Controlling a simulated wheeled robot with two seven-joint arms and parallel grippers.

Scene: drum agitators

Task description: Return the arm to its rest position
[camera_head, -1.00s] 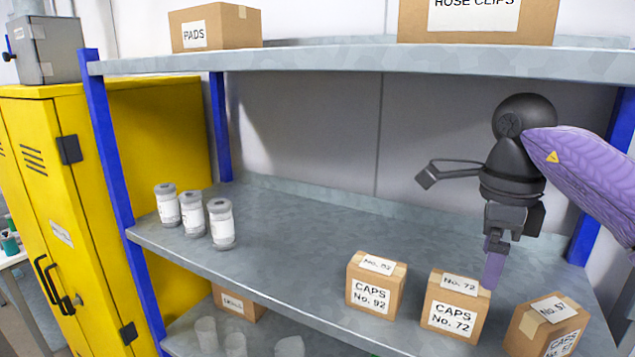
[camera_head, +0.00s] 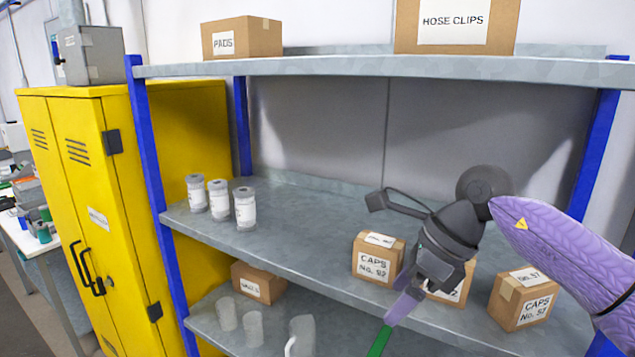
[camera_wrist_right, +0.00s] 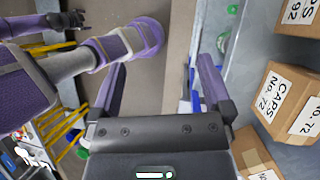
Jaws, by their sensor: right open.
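My right arm, with a purple sleeve, comes in from the right in the head view. Its dark gripper (camera_head: 397,312) points down and left in front of the middle shelf's front edge, overlapping the CAPS No. 72 box (camera_head: 452,288) in the picture. In the right wrist view, the fingers of this gripper (camera_wrist_right: 165,75) are apart with nothing between them. Purple and grey parts of my own body show at the left there. A small dark part at the top left may be my left gripper (camera_wrist_right: 70,19), too small to read. My left arm is not in the head view.
The middle shelf (camera_head: 310,235) holds white-labelled jars (camera_head: 219,199), a CAPS No. 92 box (camera_head: 376,258) and a CAPS No. 57 box (camera_head: 524,298). A blue post (camera_head: 160,180) and yellow cabinet (camera_head: 85,200) stand left. A green strip (camera_head: 380,341) shows below the gripper.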

